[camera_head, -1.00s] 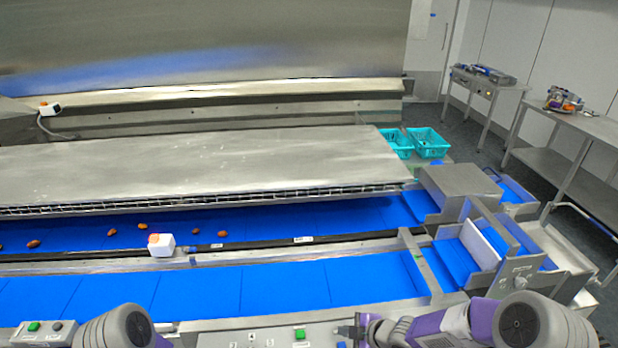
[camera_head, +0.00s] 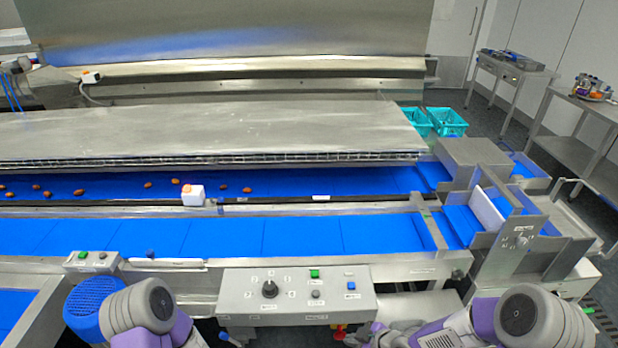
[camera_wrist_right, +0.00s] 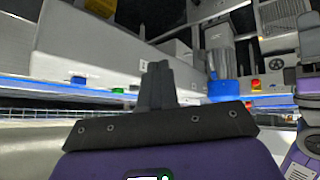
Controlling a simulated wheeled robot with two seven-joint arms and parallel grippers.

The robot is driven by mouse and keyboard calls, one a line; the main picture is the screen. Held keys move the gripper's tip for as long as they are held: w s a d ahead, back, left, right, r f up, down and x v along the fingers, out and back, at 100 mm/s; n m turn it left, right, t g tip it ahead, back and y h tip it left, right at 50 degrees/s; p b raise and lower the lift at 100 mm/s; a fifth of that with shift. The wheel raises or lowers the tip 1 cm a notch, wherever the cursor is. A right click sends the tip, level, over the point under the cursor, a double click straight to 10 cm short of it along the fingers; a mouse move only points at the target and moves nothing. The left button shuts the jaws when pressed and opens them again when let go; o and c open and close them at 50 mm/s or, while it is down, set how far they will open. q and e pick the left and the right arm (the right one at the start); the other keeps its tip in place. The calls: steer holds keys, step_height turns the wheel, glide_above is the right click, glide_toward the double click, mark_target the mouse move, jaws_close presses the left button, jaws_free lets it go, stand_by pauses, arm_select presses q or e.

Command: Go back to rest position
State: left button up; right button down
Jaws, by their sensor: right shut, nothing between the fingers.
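My right gripper (camera_head: 356,335) is at the bottom edge of the head view, low in front of the line, just below the control panel. In the right wrist view its fingers (camera_wrist_right: 157,84) are together with nothing between them. My right arm comes in from the lower right. My left arm shows at the lower left of the head view, but its gripper is not visible. Several brown dates (camera_head: 148,185) lie on the rear blue belt (camera_head: 350,185), well away from both arms.
The control panel (camera_head: 296,297), with a knob and buttons, stands just beyond my right gripper. The front blue belt (camera_head: 300,236) is empty. A white box (camera_head: 193,196) sits between the belts. Teal crates (camera_head: 447,122) stand at the back right. A smaller button box (camera_head: 92,260) is at left.

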steer(key=s+a+f+m+g+h+b, duration=0.2)
steer(key=s+f+m+g+b, duration=0.3)
steer(key=s+f+m, duration=1)
step_height(320, 180, down, 5)
steer(key=shift+s+r+b, duration=0.15)
steer(key=shift+s+b, duration=1)
steer(key=shift+b, duration=0.05)
steer(key=shift+a, duration=0.1)
